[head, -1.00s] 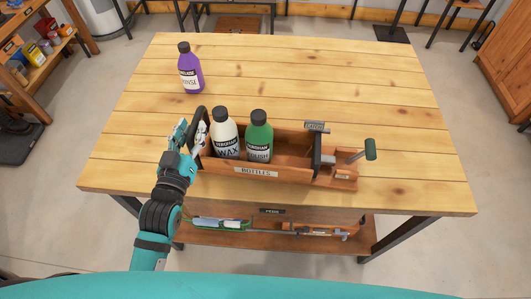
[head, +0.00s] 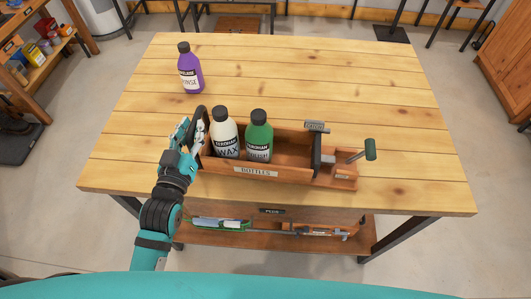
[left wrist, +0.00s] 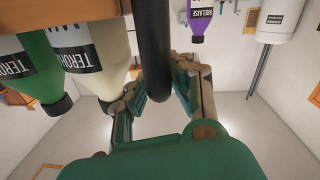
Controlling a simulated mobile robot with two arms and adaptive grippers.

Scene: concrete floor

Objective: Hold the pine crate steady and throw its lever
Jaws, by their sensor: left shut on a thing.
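The pine crate (head: 285,177), labelled "BOTTLES", stands on the workbench. It holds a white wax bottle (head: 226,142) and a green bottle (head: 259,145). A black handle (head: 202,115) arches over its left end. My left gripper (head: 190,138) is shut on this handle; in the left wrist view the dark bar (left wrist: 154,45) runs between the fingers (left wrist: 160,92). The lever (head: 370,149), a metal rod with a green grip, tilts up to the right at the crate's right end. No gripper is at the lever. My right gripper is not in view.
A purple bottle (head: 190,72) stands at the bench's back left. The wooden workbench top (head: 380,85) is clear behind and right of the crate. A lower shelf (head: 200,237) holds tools.

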